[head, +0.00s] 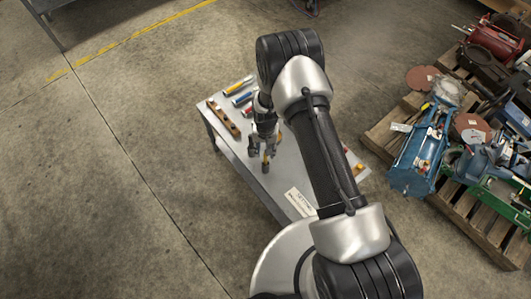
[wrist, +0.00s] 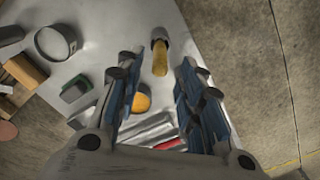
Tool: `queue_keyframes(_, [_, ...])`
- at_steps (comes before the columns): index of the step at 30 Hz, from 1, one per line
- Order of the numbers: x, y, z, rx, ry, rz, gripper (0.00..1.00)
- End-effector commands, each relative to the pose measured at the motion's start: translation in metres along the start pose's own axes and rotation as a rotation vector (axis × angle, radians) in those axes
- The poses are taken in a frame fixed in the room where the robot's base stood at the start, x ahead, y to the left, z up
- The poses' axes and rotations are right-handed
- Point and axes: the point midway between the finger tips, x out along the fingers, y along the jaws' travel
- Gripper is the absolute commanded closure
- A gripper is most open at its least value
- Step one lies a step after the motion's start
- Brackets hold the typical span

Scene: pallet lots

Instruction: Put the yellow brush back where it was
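My gripper (head: 262,150) is over the left part of the grey table. In the wrist view my gripper (wrist: 160,95) has its fingers wide apart, with nothing clasped between them. A yellow piece with a grey end (wrist: 160,58), possibly the yellow brush, lies on the table just beyond the fingertips. A rounded orange-yellow piece with a dark part (wrist: 142,101) shows between the fingers, lower down; I cannot tell what it is. In the head view my arm and gripper hide much of the table top.
On the table (head: 235,145) lie a wooden rack (head: 223,118), a yellow-and-blue tool (head: 239,87) and a white label (head: 299,202). The wrist view shows a grey ring (wrist: 52,42) and a green-and-grey piece (wrist: 76,89). A loaded pallet (head: 384,138) stands right; floor at left is clear.

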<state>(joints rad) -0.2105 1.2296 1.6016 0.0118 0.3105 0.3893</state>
Motion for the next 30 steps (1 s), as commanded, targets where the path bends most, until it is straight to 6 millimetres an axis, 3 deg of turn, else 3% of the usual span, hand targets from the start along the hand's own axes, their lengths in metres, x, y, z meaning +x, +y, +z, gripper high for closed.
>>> queue_keyframes(1, [-0.014,0.0,-0.001,0.0,0.001,-0.001,0.65])
queue_keyframes(6, [-0.038,0.0,0.0,0.0,0.0,0.0,0.65])
queue_keyframes(17, [-0.06,0.0,-0.004,-0.001,0.007,-0.003,0.65])
queue_keyframes(20, [-0.096,0.001,-0.013,-0.009,0.028,-0.011,0.65])
queue_keyframes(25, [-0.198,0.013,-0.02,-0.033,0.082,-0.029,0.65])
queue_keyframes(30, [-0.298,0.035,-0.003,-0.062,0.139,-0.042,0.65])
